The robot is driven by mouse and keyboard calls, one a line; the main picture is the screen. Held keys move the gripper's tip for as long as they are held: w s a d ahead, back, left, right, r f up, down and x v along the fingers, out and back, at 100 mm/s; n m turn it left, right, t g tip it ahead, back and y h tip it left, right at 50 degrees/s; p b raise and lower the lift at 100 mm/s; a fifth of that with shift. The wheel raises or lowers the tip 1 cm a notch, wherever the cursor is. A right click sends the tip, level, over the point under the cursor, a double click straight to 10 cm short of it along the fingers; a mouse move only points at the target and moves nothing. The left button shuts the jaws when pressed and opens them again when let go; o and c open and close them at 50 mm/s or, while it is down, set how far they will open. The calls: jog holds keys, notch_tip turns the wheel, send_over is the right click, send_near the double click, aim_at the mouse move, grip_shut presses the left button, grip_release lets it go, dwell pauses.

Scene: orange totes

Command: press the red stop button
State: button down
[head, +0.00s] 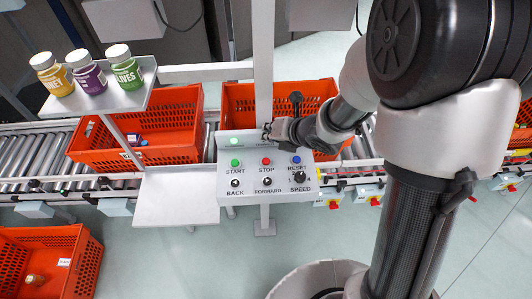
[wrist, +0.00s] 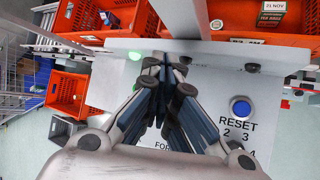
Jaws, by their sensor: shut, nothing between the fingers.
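The red stop button (head: 267,161) is in the middle of the top row on the pale control panel (head: 250,180), above the STOP label. My gripper (head: 267,133) is shut and empty, with its fingertips just beyond the stop button near the panel's far edge in the head view. I cannot tell how high the tips are above the panel. In the wrist view my shut fingers (wrist: 165,65) cover the middle of the panel, and the stop button is hidden. The green start button (head: 235,162) is left of the red one, and the blue reset button (head: 297,160) is to its right.
Black knobs line the panel's lower row, with the speed knob (head: 300,178) at right. A bare shelf (head: 178,195) adjoins at left. Orange totes (head: 180,128) stand on the roller conveyor (head: 42,155) behind. Three jars stand on an upper shelf (head: 120,105).

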jog(key=b, duration=0.7)
send_over(269, 160)
notch_tip(269, 160, down, 8)
jog(key=shift+r, duration=0.1)
jog(key=shift+f+b, duration=0.35)
jog(key=shift+f, duration=0.15)
jog(key=shift+f, duration=0.2)
dwell(0.7)
jog(key=shift+f+b, duration=0.25)
jog(key=shift+b, duration=0.4)
jog(key=shift+f+b, duration=0.45)
jog(key=shift+b, duration=0.1)
dwell(0.3)
dwell(0.4)
jog(key=shift+r+p, duration=0.6)
jog(key=shift+r, duration=0.3)
jog(key=shift+r, duration=0.1)
